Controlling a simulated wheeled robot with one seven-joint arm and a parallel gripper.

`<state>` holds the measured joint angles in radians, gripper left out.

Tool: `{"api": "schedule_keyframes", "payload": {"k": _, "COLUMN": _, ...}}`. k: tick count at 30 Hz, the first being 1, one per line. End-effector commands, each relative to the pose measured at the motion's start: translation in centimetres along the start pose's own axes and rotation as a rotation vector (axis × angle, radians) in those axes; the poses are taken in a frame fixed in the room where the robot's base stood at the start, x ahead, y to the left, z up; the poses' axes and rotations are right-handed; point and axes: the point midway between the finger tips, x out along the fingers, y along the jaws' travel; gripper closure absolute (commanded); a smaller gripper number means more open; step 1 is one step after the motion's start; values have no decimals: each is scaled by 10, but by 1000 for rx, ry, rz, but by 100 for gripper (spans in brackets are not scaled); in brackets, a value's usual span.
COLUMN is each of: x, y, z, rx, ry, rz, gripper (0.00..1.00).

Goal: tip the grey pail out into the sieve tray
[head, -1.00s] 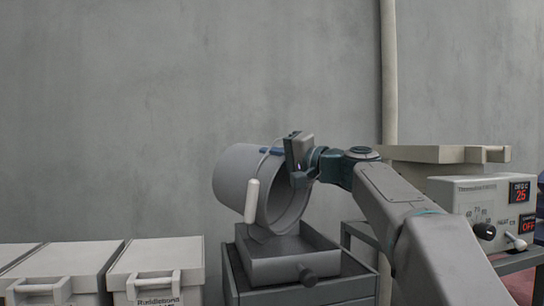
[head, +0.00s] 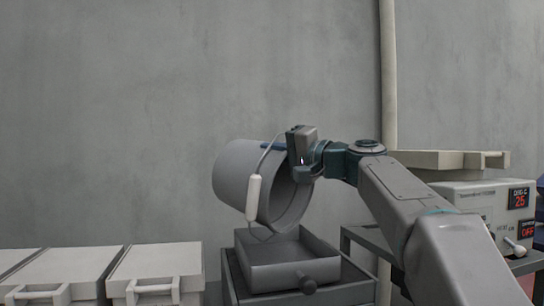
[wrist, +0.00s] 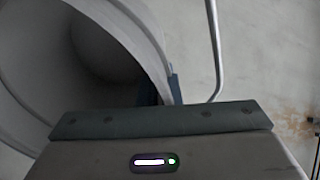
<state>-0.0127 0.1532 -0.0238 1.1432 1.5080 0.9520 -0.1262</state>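The grey pail (head: 235,178) hangs tilted, its mouth turned right and down towards me. Its white handle grip (head: 253,198) dangles from the wire bail. The dark grey sieve tray (head: 275,277), with a round knob in front, stands just below the pail's mouth. My gripper (head: 290,148) is at the pail's upper rim and appears shut on it; the fingertips are mostly hidden. In the wrist view the pail (wrist: 95,60) fills the left side, its shaded inside partly visible. I see no contents in it or in the tray.
The tray stands on a dark grey stand (head: 300,295). White lidded boxes (head: 155,262) stand at the lower left. At the right are a heater box with red displays (head: 490,205) and a pale flat tray (head: 450,160). A vertical pipe (head: 389,80) runs along the back wall.

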Motion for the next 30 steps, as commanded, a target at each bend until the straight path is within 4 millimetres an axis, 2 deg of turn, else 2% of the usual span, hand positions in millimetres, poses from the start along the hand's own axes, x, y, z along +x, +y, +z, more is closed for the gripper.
{"api": "schedule_keyframes", "payload": {"k": 3, "x": -5, "y": -15, "z": 0, "rx": -2, "ry": 2, "rz": -3, "gripper": 100}}
{"api": "schedule_keyframes", "payload": {"k": 18, "x": -24, "y": -59, "z": 1, "rx": -1, "ry": 1, "rz": -2, "gripper": 100}}
{"api": "schedule_keyframes", "payload": {"k": 30, "x": -26, "y": -64, "z": 2, "rx": -1, "ry": 1, "rz": -2, "gripper": 100}}
